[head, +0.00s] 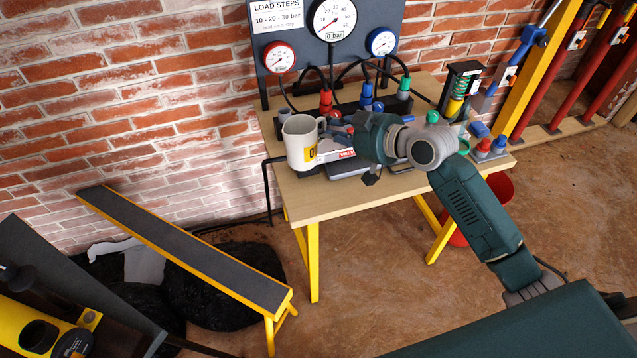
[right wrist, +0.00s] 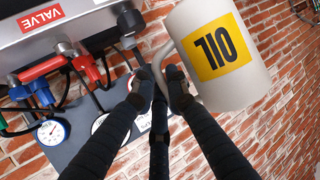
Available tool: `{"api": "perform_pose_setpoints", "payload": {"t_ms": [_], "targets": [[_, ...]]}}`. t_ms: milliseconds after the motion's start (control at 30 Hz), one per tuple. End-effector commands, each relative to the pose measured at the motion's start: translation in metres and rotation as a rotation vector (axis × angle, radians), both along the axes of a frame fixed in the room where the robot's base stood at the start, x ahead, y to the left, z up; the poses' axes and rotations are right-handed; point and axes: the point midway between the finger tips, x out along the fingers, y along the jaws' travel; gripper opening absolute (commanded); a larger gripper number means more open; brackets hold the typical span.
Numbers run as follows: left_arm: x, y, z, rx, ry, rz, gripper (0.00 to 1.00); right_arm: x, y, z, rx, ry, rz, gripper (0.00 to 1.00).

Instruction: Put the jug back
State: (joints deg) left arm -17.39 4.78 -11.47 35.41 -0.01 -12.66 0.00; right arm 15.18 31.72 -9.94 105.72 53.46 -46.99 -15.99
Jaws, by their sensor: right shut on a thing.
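The jug (head: 300,135) is light grey with a yellow OIL label. In the head view it is upright over the left front part of the wooden table (head: 350,203), with a dark patch or pad just under its base. I cannot tell whether the base touches anything. The jug fills the upper right of the right wrist view (right wrist: 235,88). My right gripper (right wrist: 162,88) is shut on the jug's handle. In the head view my right arm and wrist hide most of the fingers. My left gripper is not in view.
A box labelled VALVE (right wrist: 75,22) is close beside the jug. Red, blue and green hose fittings and a gauge panel (head: 331,50) stand behind. A bench with a black top (head: 190,250) is at left. The table's front strip is clear.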

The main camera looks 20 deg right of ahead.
Motion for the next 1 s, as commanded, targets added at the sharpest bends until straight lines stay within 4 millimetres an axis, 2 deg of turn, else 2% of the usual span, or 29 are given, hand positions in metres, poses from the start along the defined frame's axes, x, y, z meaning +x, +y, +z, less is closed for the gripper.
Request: {"api": "perform_pose_setpoints", "payload": {"t_ms": [33,200,400,633,833,1000], "targets": [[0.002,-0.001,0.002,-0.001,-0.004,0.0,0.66,-0.001,0.0,-0.014,0.004,0.006,-0.002,0.0],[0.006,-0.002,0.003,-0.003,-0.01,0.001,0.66,-0.001,0.0,-0.058,0.004,0.005,-0.001,0.0],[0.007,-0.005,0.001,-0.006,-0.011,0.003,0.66,-0.001,0.0,-0.1,0.003,0.002,-0.002,0.0],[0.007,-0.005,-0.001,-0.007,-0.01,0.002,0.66,0.0,0.0,-0.12,0.002,-0.001,0.0,0.0],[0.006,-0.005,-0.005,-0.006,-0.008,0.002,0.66,-0.001,0.0,-0.15,0.002,0.001,-0.001,0.0],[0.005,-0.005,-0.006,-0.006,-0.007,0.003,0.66,0.0,0.0,-0.159,0.001,-0.002,-0.001,0.0]]}}
